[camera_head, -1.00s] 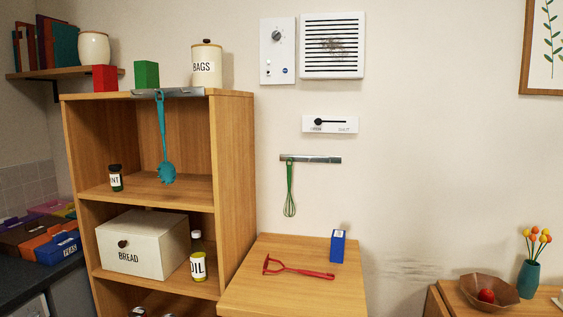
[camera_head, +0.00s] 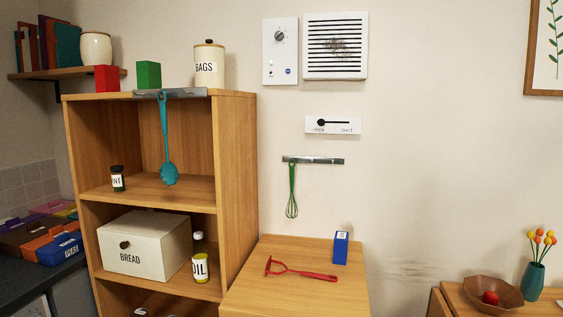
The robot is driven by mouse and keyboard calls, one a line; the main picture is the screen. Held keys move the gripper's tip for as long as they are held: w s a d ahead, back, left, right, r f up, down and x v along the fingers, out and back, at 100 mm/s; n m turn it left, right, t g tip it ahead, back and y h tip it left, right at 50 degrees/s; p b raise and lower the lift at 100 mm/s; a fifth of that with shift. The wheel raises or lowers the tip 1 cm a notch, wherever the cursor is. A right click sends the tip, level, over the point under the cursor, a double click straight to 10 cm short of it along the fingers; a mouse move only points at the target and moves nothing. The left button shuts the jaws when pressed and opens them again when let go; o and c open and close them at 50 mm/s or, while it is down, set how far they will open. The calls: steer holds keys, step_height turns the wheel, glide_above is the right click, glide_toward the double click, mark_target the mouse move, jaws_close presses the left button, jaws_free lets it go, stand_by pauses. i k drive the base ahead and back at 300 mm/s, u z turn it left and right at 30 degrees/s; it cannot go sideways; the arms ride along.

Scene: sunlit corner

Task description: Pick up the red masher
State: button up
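The red masher (camera_head: 301,272) lies flat on the wooden table (camera_head: 262,297) to the right of the shelf unit. Its head is at the left and its handle points right, toward a blue box. The masher is fully in sight and nothing touches it. My gripper is not in view.
The blue box (camera_head: 341,248) stands at the table's back right, close to the masher's handle. The wooden shelf unit (camera_head: 237,190) rises directly left of the table. A green whisk (camera_head: 292,191) hangs from a wall rail above. A lower table with a bowl (camera_head: 478,291) is at right.

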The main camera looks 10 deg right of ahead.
mark_target(311, 273)
steer(key=u, duration=0.05)
steer(key=i, duration=0.9)
